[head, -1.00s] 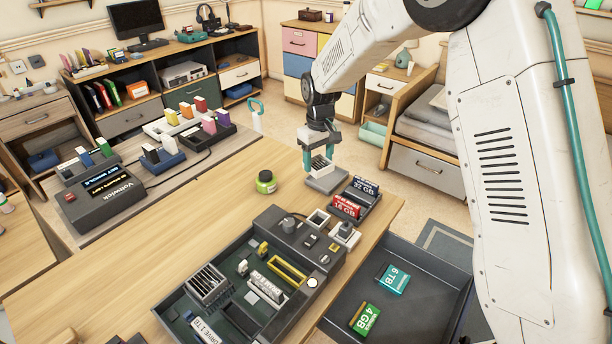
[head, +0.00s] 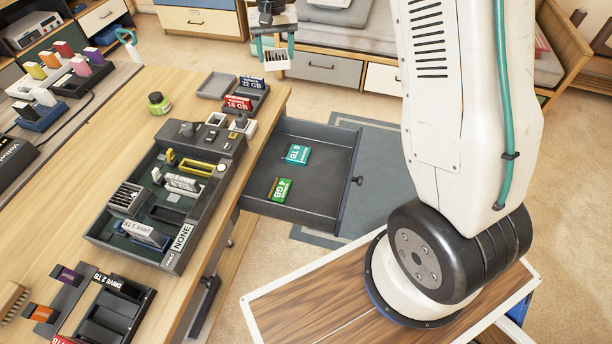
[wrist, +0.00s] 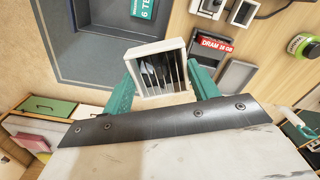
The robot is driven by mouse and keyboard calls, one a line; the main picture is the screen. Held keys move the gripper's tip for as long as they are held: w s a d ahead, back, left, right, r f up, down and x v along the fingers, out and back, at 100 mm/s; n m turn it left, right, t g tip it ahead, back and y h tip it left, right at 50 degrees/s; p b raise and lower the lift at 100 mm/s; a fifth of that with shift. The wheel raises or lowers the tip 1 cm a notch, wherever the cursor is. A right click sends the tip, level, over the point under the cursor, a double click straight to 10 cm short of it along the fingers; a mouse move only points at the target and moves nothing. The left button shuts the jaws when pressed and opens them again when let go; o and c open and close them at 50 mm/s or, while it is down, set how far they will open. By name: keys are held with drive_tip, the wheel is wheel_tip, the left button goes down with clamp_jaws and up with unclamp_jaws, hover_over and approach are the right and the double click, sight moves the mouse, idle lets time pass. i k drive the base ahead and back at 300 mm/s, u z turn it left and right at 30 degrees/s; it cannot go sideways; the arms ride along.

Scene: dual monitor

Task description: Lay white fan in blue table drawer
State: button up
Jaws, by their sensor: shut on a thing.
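My gripper (head: 275,50) is at the top of the head view, its two teal fingers shut on the white fan (head: 277,61). In the wrist view the fan (wrist: 159,71) is a square white frame with dark slats, pinched between the fingers from both sides. The fan is held in the air beyond the table's far right corner. The open drawer (head: 331,168) is dark blue-grey and sticks out from the table's right side. It holds a teal 6 TB block (head: 298,154) and a green 4 GB block (head: 280,189), with bare floor around them.
An empty grey tray (head: 217,86) stands on the table beside a holder with the red 16 GB (head: 238,102) and blue 32 GB (head: 250,83) blocks. A green jar (head: 158,104) and an open dark case (head: 120,225) are on the table. A bed frame stands behind.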

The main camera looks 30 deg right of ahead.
sight(324, 162)
drive_tip(key=z, duration=2.25)
drive_tip(key=k, duration=0.9)
drive_tip(key=u, duration=1.4)
drive_tip(key=i, duration=0.5)
